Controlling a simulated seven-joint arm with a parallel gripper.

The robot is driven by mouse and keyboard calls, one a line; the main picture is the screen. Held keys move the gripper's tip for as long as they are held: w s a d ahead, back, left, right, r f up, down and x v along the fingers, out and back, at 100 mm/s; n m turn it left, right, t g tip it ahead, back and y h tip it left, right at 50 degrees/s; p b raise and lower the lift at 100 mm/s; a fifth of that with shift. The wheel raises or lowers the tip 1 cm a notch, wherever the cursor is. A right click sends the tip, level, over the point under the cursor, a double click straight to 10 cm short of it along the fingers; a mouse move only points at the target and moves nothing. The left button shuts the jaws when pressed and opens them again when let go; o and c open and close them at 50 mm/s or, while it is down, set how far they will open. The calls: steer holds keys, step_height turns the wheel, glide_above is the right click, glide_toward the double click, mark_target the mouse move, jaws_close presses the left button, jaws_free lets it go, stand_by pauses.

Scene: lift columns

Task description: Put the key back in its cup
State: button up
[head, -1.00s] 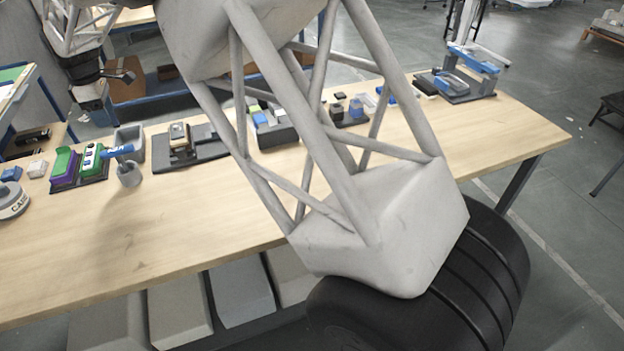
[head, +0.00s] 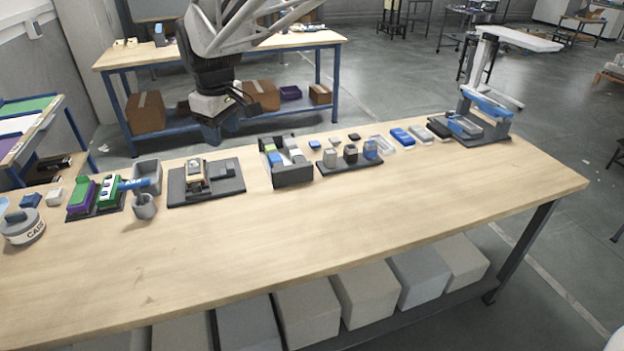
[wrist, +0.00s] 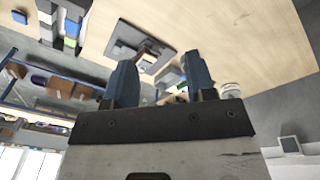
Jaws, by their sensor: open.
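A small grey cup (head: 145,208) stands toward the left of the table in the head view. A blue bar-shaped piece (head: 133,184), probably the key's handle, shows just above and behind it, by the green-and-white block. I cannot tell whether its grey part is inside the cup or only behind it. My gripper (head: 214,132) is beyond the table's far edge, right of the cup and clear of it. In the wrist view my gripper (wrist: 159,68) has its two blue-grey fingers apart, with nothing held between them. The key and cup are not clear there.
A grey square bin (head: 147,172) stands behind the cup. Green-and-white (head: 111,190) and purple-green (head: 82,196) blocks and a round tin (head: 22,228) are to the left. A dark fixture board (head: 206,183) lies right. The table's front is clear.

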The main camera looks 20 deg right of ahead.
steer(key=s+d+f+m, duration=0.2)
steer(key=s+d, duration=0.3)
steer(key=s, duration=0.4)
steer(key=s+d+f+m, duration=0.2)
steer(key=s+d+m, duration=0.2)
steer(key=s, duration=0.6)
steer(key=s+d+f+m+t, duration=0.1)
steer(key=s+d, duration=0.4)
steer(key=s, duration=0.5)
steer(key=shift+s+d+f+m, duration=0.2)
steer(key=shift+d+f+m, duration=0.2)
steer(key=shift+f+m, duration=0.5)
steer(key=shift+r, duration=0.2)
